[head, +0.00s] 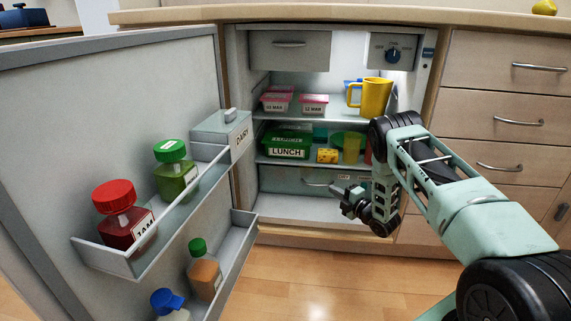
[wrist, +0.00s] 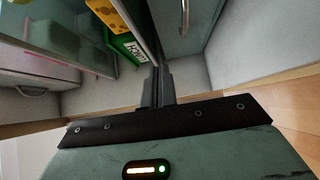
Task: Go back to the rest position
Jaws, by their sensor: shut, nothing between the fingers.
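My gripper (head: 346,197) is in front of the lower part of the open fridge, level with the bottom drawer. In the wrist view my gripper (wrist: 160,78) points into the fridge with its two fingers together and nothing between them. My arm reaches in from the right side of the head view and covers part of the fridge's right edge. The fridge door (head: 110,130) stands wide open on the left.
Fridge shelves hold a yellow jug (head: 371,97), pink-lidded boxes (head: 314,104) and a green lunch box (head: 287,142). Door racks hold a red jam jar (head: 122,220), a green jar (head: 175,172) and bottles. Wooden drawers (head: 510,75) stand at right. The floor (head: 320,280) in front is clear.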

